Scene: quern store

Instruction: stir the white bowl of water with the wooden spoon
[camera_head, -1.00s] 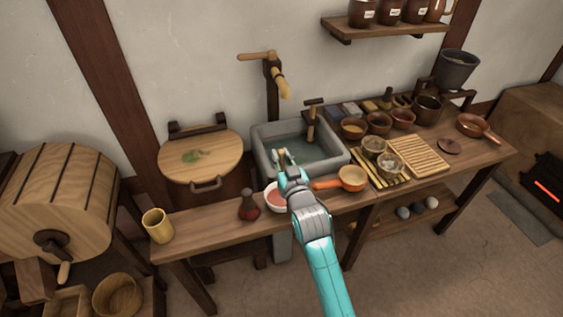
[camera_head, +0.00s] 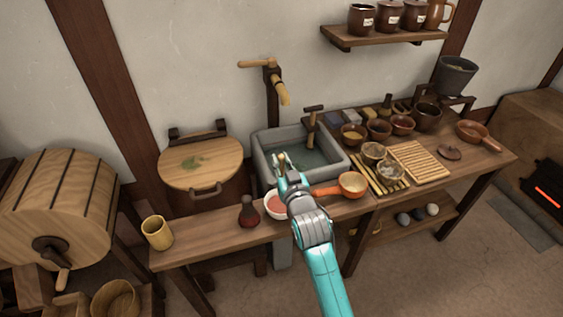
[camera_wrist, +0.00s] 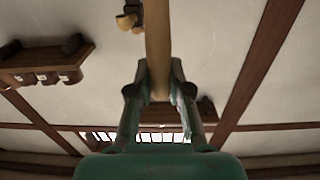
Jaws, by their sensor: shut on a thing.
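My gripper (camera_wrist: 155,90) is shut on a wooden handle, which I take for the wooden spoon (camera_wrist: 157,40); its far end runs out of the top of the wrist view. In the head view my gripper (camera_head: 288,172) is above the table's back edge, in front of the stone sink. Only a small bit of wood shows at its fingertips. The white bowl (camera_head: 270,208) stands on the table just left of my wrist, which hides its right side. Its inside looks reddish. The spoon's bowl end cannot be made out.
An orange-handled pan (camera_head: 352,184) stands close to the right of my wrist. A dark red flask (camera_head: 249,212) is left of the bowl. The sink (camera_head: 263,163) holds water under a wooden spout (camera_head: 282,92). A wooden cup (camera_head: 157,233) stands at the table's left end.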

